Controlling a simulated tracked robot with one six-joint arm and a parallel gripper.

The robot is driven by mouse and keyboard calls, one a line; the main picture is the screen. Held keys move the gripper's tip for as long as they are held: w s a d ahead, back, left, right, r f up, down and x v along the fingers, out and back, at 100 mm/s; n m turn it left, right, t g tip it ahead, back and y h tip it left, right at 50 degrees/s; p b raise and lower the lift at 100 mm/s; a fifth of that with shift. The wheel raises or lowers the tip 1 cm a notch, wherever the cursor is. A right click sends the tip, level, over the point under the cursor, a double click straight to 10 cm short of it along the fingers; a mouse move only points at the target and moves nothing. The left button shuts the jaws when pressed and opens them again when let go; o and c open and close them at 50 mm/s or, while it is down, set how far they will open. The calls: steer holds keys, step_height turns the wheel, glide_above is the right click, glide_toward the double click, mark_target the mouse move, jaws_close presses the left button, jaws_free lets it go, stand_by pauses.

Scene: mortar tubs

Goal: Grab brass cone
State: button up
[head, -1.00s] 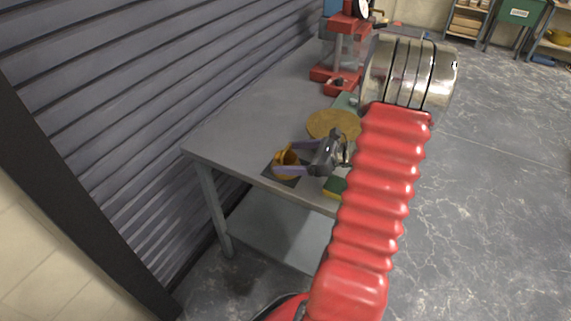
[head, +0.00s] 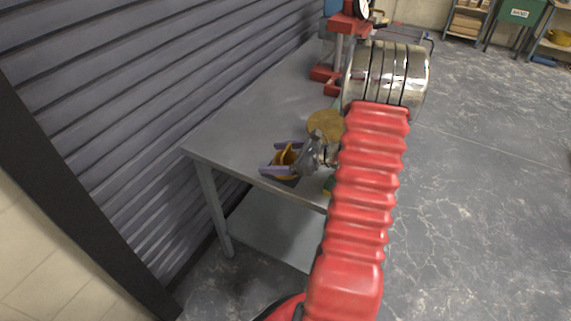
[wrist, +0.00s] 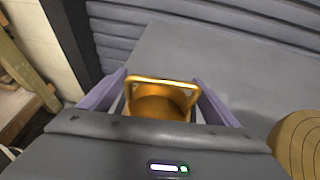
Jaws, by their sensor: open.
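The brass cone (head: 287,156) is a golden, hollow piece with a loop-like handle, near the front edge of the grey table. In the wrist view the brass cone (wrist: 160,103) sits between the two purple fingers, with its handle at the top. My gripper (head: 268,158) is open, with one finger on each side of the cone. In the wrist view my gripper (wrist: 160,88) shows gaps beside the cone, so I cannot see firm contact. The lower part of the cone is hidden by the gripper body.
A round tan disc (head: 326,124) lies on the grey table (head: 235,130) behind the gripper; it also shows in the wrist view (wrist: 298,140). A red stand with a dial (head: 345,50) is at the far end. A green and yellow item (head: 329,186) is partly behind my arm. Ribbed shutter wall at left.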

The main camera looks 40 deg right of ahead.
steer(key=shift+c, duration=0.5)
steer(key=c, duration=1.3)
steer(key=shift+o, duration=0.2)
steer(key=shift+r, duration=0.1)
step_height(320, 180, up, 10)
steer(key=shift+f, duration=0.1)
